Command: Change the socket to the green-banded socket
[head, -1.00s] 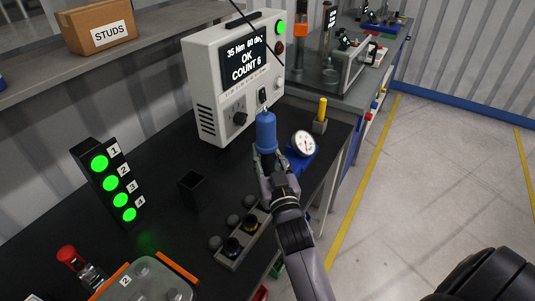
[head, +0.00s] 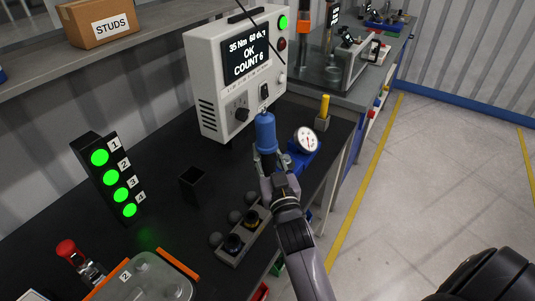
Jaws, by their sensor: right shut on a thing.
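My right gripper (head: 269,160) is shut on a blue cylindrical tool (head: 265,132). The tool is upright above the black bench, in front of the grey controller. Its lower end is hidden by my fingers and wrist. A grey socket rail (head: 229,257) lies on the bench near its front edge. It holds a dark socket with a yellow band (head: 252,218) and another dark socket (head: 233,244), with grey round knobs beside them. I cannot make out a green band on any socket. My left gripper is not in view.
The controller (head: 207,75) reads "OK COUNT 6". A dial gauge (head: 306,140) on a blue base stands right of the tool. A black open box (head: 192,184), a lamp stack (head: 105,180) with green lights, and a clear-lidded case (head: 150,282) stand on the bench.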

